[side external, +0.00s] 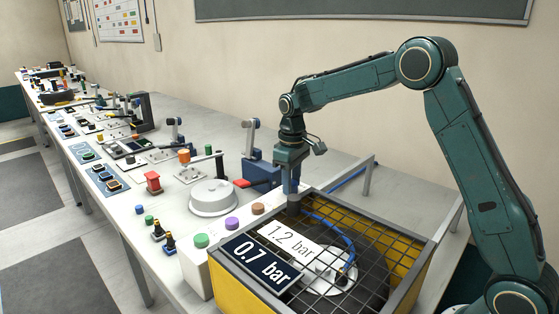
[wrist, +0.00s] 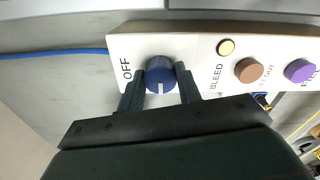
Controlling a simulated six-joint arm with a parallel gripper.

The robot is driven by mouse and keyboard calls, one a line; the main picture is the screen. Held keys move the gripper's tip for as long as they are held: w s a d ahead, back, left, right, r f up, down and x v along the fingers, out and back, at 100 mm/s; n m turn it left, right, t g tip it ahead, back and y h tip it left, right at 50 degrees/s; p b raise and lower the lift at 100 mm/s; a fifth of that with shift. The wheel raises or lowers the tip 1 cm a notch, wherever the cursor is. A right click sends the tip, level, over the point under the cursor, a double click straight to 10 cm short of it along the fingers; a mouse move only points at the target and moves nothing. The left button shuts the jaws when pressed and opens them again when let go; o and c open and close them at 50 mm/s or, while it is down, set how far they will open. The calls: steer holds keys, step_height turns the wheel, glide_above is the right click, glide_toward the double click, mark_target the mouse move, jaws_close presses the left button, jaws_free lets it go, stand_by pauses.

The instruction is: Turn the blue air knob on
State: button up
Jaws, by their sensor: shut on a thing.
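The blue air knob (wrist: 160,74) sits on a white panel (wrist: 202,55) in the wrist view, with a white mark on its face pointing toward the bottom of the picture. The word OFF is printed to its left. My gripper (wrist: 159,80) has one finger on each side of the knob and is shut on it. In the side view my gripper (side external: 291,187) points down at the back end of the control box (side external: 202,268), beside the cage. I cannot make out the knob there.
A small yellow light (wrist: 226,47), brown button (wrist: 249,70) and purple button (wrist: 299,70) lie right of the knob. A yellow cage with a black mesh lid (side external: 380,235) covers a tyre (side external: 372,288). Signs read 1.2 bar (side external: 290,242) and 0.7 bar (side external: 262,262).

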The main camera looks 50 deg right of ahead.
steer(key=shift+r, duration=0.1)
steer(key=o, duration=1)
step_height(320, 180, up, 14)
steer(key=shift+s, duration=0.1)
stand_by(0.5)
